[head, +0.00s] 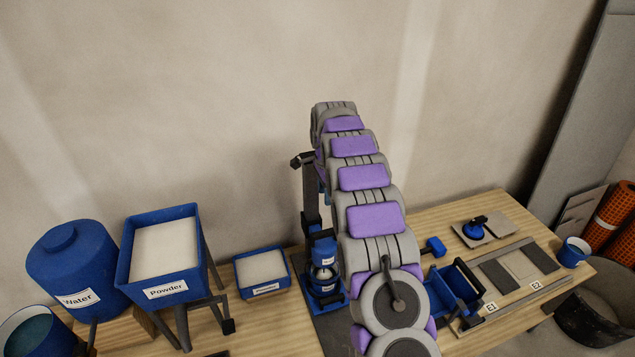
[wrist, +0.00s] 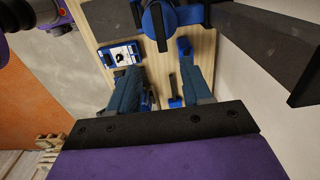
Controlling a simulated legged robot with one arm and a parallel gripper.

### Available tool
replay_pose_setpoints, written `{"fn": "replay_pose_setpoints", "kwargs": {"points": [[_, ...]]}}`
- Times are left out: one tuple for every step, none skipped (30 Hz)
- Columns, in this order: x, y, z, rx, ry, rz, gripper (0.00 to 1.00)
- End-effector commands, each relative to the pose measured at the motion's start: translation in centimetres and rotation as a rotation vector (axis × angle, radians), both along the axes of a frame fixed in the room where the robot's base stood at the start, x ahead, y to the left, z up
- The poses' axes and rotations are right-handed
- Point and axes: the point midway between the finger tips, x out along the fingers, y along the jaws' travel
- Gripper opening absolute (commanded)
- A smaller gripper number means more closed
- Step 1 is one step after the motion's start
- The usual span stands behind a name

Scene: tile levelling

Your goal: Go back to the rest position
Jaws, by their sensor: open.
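My gripper (wrist: 160,62) is open in the wrist view. Its two dark blue fingers are spread apart above the wooden table, with nothing visible between them. In the head view my arm rises in the middle of the picture and hides the gripper. A blue stand with a dark upright column (head: 311,195) is just left of my arm. It holds a blue and clear container (head: 323,265).
A Water barrel (head: 72,262), a Powder hopper (head: 163,250) and a small blue powder tray (head: 262,272) are on the left. A blue bin (head: 455,292), tile boards (head: 515,268), a suction tool (head: 475,228) and a blue cup (head: 572,252) are right. The wall stands behind.

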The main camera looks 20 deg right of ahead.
Motion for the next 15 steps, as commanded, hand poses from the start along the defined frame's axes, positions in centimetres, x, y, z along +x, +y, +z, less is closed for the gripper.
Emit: {"fn": "replay_pose_setpoints", "kwargs": {"points": [[0.0, 0.0, 0.0, 0.000, 0.000, 0.000, 0.49], [0.0, 0.0, 0.0, 0.000, 0.000, 0.000, 0.49], [0.0, 0.0, 0.0, 0.000, 0.000, 0.000, 0.49], [0.0, 0.0, 0.0, 0.000, 0.000, 0.002, 0.49], [-0.1, 0.1, 0.1, 0.000, 0.000, 0.005, 0.49], [-0.3, 0.2, 0.3, -0.001, 0.001, 0.013, 0.49], [-0.5, 0.3, 0.5, -0.001, 0.002, 0.022, 0.49], [-0.8, 0.5, 0.7, -0.001, 0.004, 0.034, 0.49], [-1.3, 0.7, 1.0, -0.002, 0.008, 0.055, 0.49], [-1.8, 1.0, 1.5, -0.003, 0.010, 0.074, 0.49], [-2.3, 1.2, 2.0, -0.004, 0.010, 0.097, 0.49], [-3.0, 1.7, 2.5, -0.005, 0.014, 0.130, 0.49], [-3.7, 2.0, 2.9, -0.005, 0.018, 0.156, 0.49], [-4.4, 2.3, 3.5, -0.006, 0.020, 0.183, 0.49], [-5.3, 2.7, 4.0, -0.005, 0.022, 0.219, 0.49]]}}
